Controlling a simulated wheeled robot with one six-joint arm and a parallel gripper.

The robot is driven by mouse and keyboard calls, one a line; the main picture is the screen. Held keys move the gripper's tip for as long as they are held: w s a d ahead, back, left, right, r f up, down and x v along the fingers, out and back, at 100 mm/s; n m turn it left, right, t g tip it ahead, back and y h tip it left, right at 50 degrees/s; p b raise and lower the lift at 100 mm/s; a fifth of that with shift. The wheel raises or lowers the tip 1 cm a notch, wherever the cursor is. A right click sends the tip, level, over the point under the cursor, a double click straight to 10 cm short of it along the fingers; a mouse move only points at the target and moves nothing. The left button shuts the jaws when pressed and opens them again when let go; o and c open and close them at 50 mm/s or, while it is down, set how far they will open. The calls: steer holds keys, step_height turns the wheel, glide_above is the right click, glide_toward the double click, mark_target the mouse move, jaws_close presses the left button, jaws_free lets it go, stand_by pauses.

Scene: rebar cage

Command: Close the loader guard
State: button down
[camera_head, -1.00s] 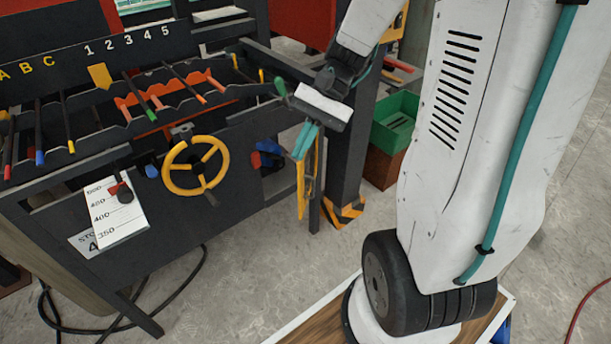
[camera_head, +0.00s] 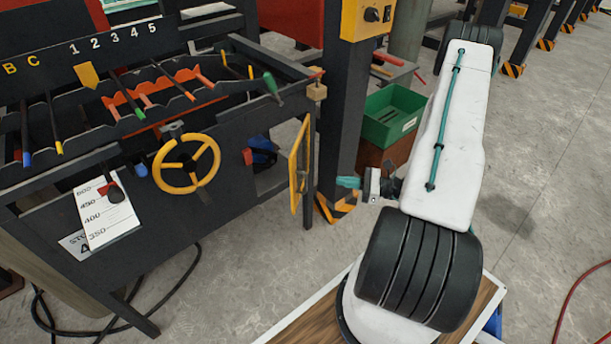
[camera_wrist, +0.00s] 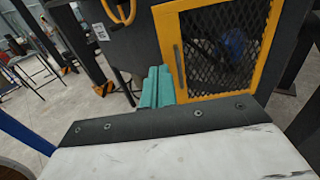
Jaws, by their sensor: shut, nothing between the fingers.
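The loader guard (camera_head: 300,165) is a yellow-framed mesh door at the right end of the dark machine. In the head view it stands swung out from the opening, seen at a steep angle. In the wrist view the guard (camera_wrist: 182,95) fills the upper right, with its dark mesh and a vertical handle near its left edge. My gripper (camera_head: 347,182) has teal fingers, shut and empty, to the right of the guard and apart from it in the head view. The fingers (camera_wrist: 157,88) show left of the guard's lower left corner in the wrist view.
A yellow handwheel (camera_head: 187,163) and a blue part (camera_head: 262,152) by the opening are on the machine. A dark post (camera_head: 345,110) stands behind the guard. A green bin (camera_head: 390,118) sits on a brown box.

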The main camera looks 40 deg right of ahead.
mark_target(293, 173)
steer(key=x, duration=1.3)
steer(key=shift+w+a+f, duration=0.15)
steer(key=shift+w+f, duration=0.1)
steer(key=shift+w, duration=0.15)
